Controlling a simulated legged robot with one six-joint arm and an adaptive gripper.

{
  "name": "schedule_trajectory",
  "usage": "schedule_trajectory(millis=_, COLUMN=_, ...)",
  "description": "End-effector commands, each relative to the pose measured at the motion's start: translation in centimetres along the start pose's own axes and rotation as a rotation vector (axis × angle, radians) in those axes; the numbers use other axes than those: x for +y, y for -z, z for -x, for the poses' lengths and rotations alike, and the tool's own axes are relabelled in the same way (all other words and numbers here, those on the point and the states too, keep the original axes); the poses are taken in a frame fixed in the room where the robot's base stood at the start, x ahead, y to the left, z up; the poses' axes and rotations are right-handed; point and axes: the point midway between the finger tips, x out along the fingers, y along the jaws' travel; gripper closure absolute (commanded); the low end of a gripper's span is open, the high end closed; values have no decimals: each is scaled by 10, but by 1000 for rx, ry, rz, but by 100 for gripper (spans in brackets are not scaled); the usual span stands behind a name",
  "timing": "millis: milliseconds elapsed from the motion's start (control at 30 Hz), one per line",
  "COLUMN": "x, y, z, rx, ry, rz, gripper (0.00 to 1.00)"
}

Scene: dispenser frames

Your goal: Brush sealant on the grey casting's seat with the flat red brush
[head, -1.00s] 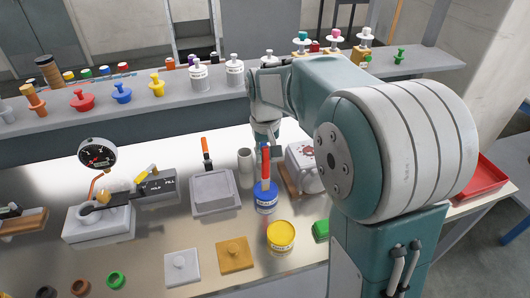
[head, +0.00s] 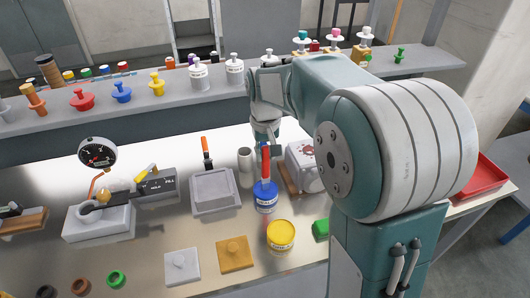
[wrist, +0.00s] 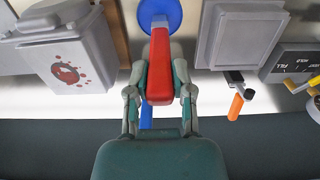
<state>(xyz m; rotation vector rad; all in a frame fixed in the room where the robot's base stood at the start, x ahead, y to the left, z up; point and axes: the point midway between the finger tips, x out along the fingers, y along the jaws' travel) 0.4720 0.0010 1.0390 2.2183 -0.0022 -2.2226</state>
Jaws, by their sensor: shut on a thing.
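My gripper (wrist: 160,88) is shut on the red handle of the flat brush (wrist: 160,65). In the head view the red brush (head: 265,163) stands nearly upright over the blue tin (head: 265,198). In the wrist view its pale far end overlaps the blue round top (wrist: 160,14). I cannot tell how deep the bristles sit. A pale grey square casting (head: 182,266) with a round raised middle lies at the front of the bench. My gripper is behind it and to its right, well apart from it.
A yellow tin (head: 281,235) and an ochre square casting (head: 235,255) stand in front of the blue tin. A grey tray (head: 214,208), a white box (head: 303,165) and a gauge fixture (head: 98,222) surround the work. A shelf (head: 215,95) runs behind.

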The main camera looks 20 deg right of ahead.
Motion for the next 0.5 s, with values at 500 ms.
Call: schedule_trajectory(millis=500, x=0, y=0, z=36, rx=2, ry=0, rz=0, gripper=100)
